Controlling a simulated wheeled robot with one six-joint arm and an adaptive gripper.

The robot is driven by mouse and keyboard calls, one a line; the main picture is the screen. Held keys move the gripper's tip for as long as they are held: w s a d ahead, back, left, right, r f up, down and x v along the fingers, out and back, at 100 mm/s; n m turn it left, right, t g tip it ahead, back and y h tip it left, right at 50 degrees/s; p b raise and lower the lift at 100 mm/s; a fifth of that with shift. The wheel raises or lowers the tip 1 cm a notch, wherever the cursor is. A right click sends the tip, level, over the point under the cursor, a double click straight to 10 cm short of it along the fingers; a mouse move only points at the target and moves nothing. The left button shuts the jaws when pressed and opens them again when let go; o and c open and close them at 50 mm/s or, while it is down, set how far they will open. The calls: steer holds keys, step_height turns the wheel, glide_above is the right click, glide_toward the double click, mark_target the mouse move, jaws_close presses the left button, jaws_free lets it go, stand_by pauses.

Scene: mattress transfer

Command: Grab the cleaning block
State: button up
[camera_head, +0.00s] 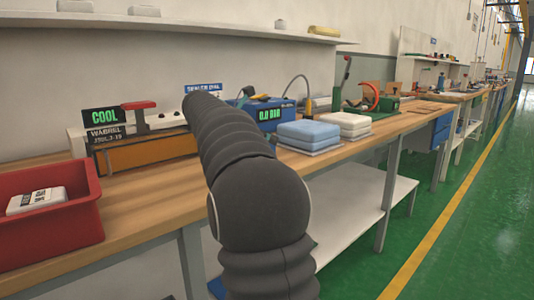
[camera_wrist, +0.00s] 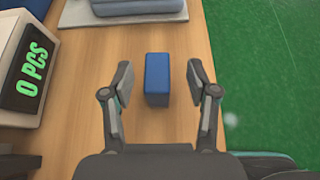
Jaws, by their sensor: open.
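A small blue block (camera_wrist: 157,80), which I take to be the cleaning block, stands on the wooden bench top in the wrist view. My gripper (camera_wrist: 160,88) is open, with one finger on each side of the block. Gaps show between the block and both fingers, a wider one on the right. I cannot tell exactly how far the fingertips are above the bench. In the head view my dark arm reaches over the bench, and neither the gripper nor the block can be seen there.
In the wrist view, a device with a "0 PCS" display (camera_wrist: 32,72) stands left, a blue-grey stack (camera_wrist: 140,8) lies ahead, and the bench edge is right. In the head view, a red bin (camera_head: 60,235) holds a white pack (camera_head: 36,200); folded blue (camera_head: 308,132) and white pads (camera_head: 345,122) lie right.

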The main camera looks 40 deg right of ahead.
steer(key=x, duration=0.4)
steer(key=shift+w+d+f, duration=0.15)
steer(key=shift+d+f, duration=0.1)
steer(key=shift+f, duration=0.1)
jaws_close()
